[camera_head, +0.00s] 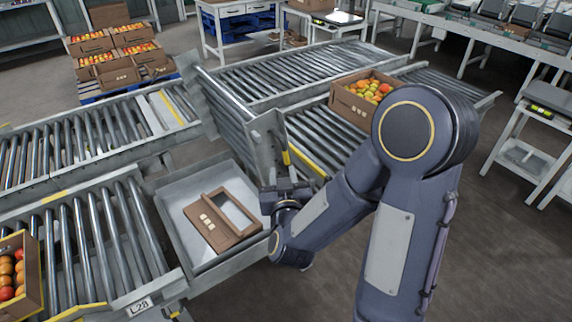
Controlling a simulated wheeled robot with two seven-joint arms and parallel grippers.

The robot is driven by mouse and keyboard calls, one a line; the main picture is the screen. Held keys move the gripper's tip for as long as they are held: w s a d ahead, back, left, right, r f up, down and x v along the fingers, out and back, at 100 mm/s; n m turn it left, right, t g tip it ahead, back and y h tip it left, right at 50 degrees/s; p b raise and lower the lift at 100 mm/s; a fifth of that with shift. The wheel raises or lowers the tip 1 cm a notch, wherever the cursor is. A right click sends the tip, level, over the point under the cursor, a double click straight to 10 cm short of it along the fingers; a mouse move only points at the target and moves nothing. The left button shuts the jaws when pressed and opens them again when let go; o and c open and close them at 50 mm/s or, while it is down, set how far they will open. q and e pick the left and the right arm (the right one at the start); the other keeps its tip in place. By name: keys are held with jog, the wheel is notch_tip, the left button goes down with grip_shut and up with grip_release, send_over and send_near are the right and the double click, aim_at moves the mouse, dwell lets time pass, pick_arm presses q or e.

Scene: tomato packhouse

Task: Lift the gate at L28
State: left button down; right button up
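The L28 label (140,306) is on the front end of the near left roller conveyor (95,245). Past that conveyor's right end is a grey tray-like bay (180,187) with an open brown carton lying in it. Behind the bay, a roller section (222,108) stands tilted up, and a grey upright plate (268,138) stands at the near end of the right conveyor. I cannot tell for sure which part is the L28 gate. My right gripper (272,196) is low by the bay's right edge, its fingers too small and dark to read. My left gripper is not in view.
A carton of tomatoes (352,104) sits on the right conveyor, close behind my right arm. Another tomato carton (18,280) is at the lower left. Stacked tomato cartons (118,52) stand on a blue pallet at the back. Open floor lies to the right.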

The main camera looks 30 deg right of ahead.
aim_at(286, 158)
jog(key=shift+h, duration=0.9)
jog(key=x, duration=0.4)
jog(key=p+x, duration=0.1)
jog(key=x, duration=0.2)
jog(key=shift+w+d+f, duration=0.15)
jog(key=shift+d+f, duration=0.05)
jog(key=shift+d, duration=0.35)
grip_shut()
